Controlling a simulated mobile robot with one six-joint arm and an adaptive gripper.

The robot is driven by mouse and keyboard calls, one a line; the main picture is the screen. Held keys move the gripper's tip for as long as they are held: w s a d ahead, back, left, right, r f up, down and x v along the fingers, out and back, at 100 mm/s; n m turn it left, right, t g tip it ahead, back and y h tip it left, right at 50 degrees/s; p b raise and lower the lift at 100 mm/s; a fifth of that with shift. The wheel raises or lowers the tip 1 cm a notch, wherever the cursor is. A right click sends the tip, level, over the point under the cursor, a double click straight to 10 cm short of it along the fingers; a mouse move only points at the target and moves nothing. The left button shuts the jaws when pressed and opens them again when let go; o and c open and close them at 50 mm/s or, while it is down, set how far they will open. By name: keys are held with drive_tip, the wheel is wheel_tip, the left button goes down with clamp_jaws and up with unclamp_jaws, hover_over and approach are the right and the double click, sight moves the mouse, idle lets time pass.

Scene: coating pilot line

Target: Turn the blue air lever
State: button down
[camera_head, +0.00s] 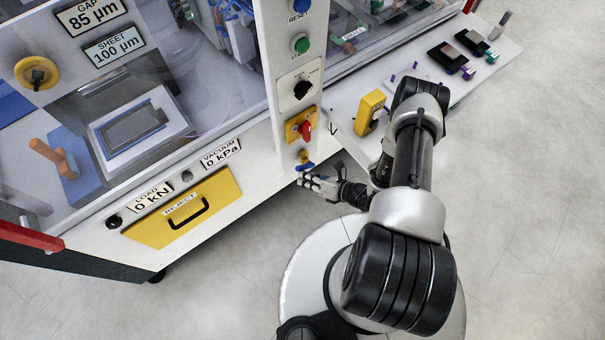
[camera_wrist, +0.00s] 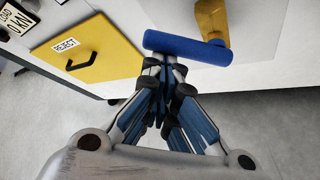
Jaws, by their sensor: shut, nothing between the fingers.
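The blue air lever (camera_wrist: 188,47) is a blue bar that lies almost level across the wrist view, just beyond my fingertips. Its right end is by a brass-coloured fitting (camera_wrist: 212,20) on the white machine front. In the head view the lever (camera_head: 304,167) is small, low on the control column below the red knob. My gripper (camera_wrist: 165,65) is shut and empty, its fingertips at or very near the lever's near side; I cannot tell whether they touch. In the head view my gripper (camera_head: 317,182) is just below the lever.
A yellow REJECT drawer (camera_head: 185,207) with a black handle is to the left. Above the lever are a red knob on a yellow plate (camera_head: 302,126) and a black selector (camera_head: 302,89). A white shelf (camera_head: 345,132) with a yellow box (camera_head: 370,112) is to the right. Floor below is clear.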

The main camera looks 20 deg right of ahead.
sight(304, 168)
drive_tip(key=shift+w+d+r, duration=0.2)
drive_tip(key=shift+d+r, duration=0.5)
drive_tip(key=shift+r, duration=0.05)
drive_tip(key=shift+w+d+r, duration=0.2)
drive_tip(key=shift+d+r, duration=0.45)
drive_tip(key=shift+r, duration=0.1)
drive_tip(key=shift+w+d+r, duration=0.1)
drive_tip(key=shift+d, duration=0.05)
